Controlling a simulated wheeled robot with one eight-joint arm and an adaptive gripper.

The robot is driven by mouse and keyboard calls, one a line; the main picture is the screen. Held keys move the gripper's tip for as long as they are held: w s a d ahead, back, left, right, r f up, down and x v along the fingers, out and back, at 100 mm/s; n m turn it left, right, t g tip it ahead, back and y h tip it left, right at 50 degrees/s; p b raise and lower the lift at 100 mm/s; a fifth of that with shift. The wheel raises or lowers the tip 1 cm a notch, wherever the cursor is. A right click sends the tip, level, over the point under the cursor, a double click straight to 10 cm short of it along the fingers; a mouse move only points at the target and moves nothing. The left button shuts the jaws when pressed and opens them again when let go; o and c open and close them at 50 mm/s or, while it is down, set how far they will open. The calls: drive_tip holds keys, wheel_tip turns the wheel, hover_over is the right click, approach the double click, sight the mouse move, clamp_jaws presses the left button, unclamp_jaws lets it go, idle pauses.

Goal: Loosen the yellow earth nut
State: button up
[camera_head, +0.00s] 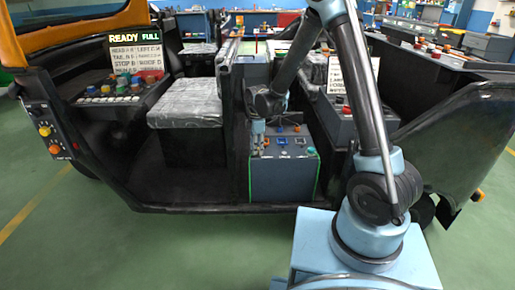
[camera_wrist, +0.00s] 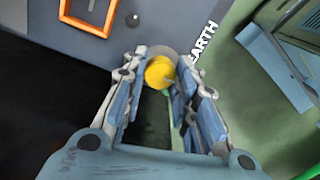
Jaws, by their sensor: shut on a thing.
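The yellow earth nut (camera_wrist: 159,73) shows in the wrist view, on a grey round base beside the white lettering "EARTH" on a grey panel. My gripper (camera_wrist: 160,82) has its two fingers on either side of the nut, with their tips at it. In the head view my gripper (camera_head: 257,126) is at the upper left edge of the grey box (camera_head: 284,178) in the vehicle's floor area. The nut is too small or hidden to make out in the head view.
An orange square frame (camera_wrist: 88,12) and a dark round knob (camera_wrist: 132,19) sit on the panel near the nut. In the head view a plastic-covered seat (camera_head: 185,104) stands left of the box. A side control panel (camera_head: 50,130) is at the far left. Open green floor lies in front.

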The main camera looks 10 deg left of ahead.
drive_tip(key=shift+w+d+n, duration=0.1)
drive_tip(key=shift+w+n, duration=0.05)
drive_tip(key=shift+n, duration=1.05)
drive_tip(key=o, duration=1)
drive_tip(key=shift+o, duration=0.4)
wheel_tip(320, 180, up, 12)
